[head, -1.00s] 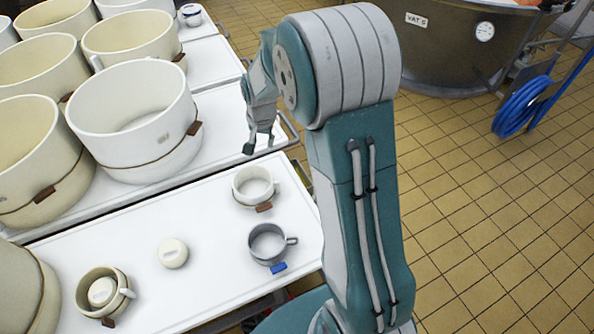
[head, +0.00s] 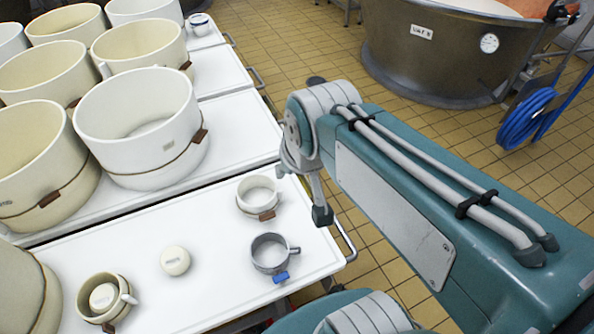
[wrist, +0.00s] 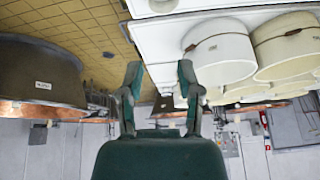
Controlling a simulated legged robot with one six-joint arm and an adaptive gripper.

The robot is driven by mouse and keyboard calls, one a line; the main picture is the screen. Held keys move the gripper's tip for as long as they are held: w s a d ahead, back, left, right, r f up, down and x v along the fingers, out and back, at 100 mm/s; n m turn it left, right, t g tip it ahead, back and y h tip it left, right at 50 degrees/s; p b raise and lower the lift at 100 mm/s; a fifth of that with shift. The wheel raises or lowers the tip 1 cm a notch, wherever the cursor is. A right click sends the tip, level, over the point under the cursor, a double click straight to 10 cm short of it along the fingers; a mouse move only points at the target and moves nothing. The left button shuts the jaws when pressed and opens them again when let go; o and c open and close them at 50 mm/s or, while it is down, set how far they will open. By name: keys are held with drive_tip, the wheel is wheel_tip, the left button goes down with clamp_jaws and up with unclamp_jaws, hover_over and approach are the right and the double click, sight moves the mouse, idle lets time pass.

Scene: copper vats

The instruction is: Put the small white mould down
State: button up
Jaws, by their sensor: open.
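The small white mould (head: 258,196) stands upright on the near white table (head: 215,215), toward its right side, with a brown tag at its base. My gripper (head: 322,215) hangs to the right of the mould, at the table's right edge, apart from it. In the wrist view my gripper (wrist: 160,80) has its two fingers spread with nothing between them. Part of a white mould (wrist: 153,6) shows at the top edge of the wrist view; I cannot tell for certain which one.
A grey mould (head: 270,254) with a blue tag stands in front of the white one. A round white lid (head: 175,261) and a cream mould (head: 106,300) lie further left. Large tubs (head: 140,125) fill the table behind. A copper vat (head: 430,55) stands back right.

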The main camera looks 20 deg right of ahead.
drive_tip(key=s+n, duration=0.1)
drive_tip(key=s, duration=0.3)
drive_tip(key=shift+a+r, duration=0.1)
